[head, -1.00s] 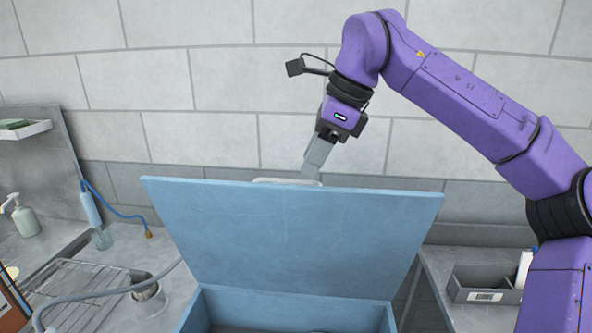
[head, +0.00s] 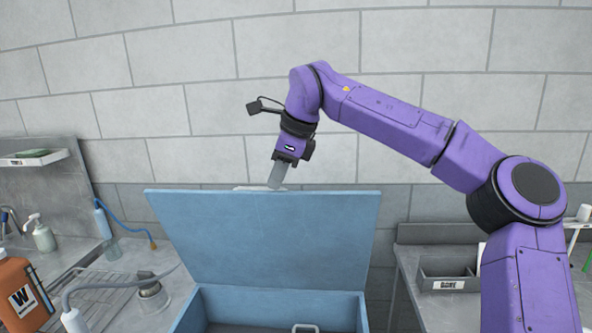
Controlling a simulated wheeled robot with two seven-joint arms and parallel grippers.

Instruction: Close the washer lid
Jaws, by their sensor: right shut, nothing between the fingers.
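The blue washer lid (head: 265,240) stands raised and open, tilted back above the blue washer box (head: 285,295). A pale handle (head: 257,188) shows just over the lid's top edge, on its far side. My right gripper (head: 276,180) is shut and empty. It points down behind the lid's top edge, at the handle; I cannot tell whether it touches. The fingertips are partly hidden by the lid edge. My left gripper is not in view.
A grey bin (head: 447,272) sits on the right counter. On the left are an orange bottle (head: 22,290), a wire rack (head: 85,295), a soap dispenser (head: 43,235) and a hose (head: 125,285). A tiled wall stands close behind the lid.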

